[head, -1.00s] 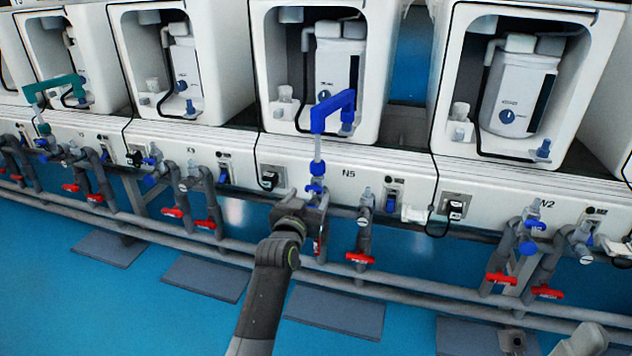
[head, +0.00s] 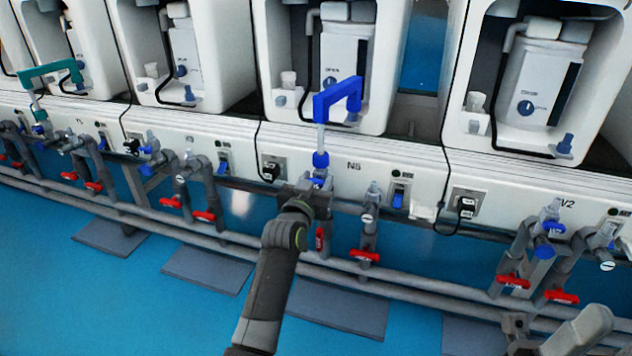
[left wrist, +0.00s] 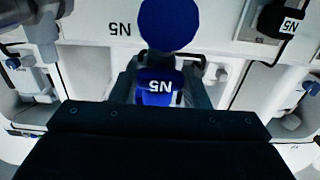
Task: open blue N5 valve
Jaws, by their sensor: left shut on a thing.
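The blue N5 valve (head: 318,182) is on a pipe below the N5 label on the white front panel. A blue tap-like arm (head: 338,98) stands above it on a clear tube. My left gripper (head: 309,192) is at the valve and mostly hides it in the head view. In the left wrist view, a blue handle marked N5 (left wrist: 158,90) sits between the jaws, which are shut on it. A blue round part (left wrist: 168,25) shows just beyond. My right arm shows at the lower right of the head view; its jaws are not clear.
A red handle (head: 319,238) hangs upright just below my left gripper. Another red handle (head: 364,256) lies level to its right. Grey pipes (head: 400,283) run along the front. W2 valves (head: 548,226) stand to the right.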

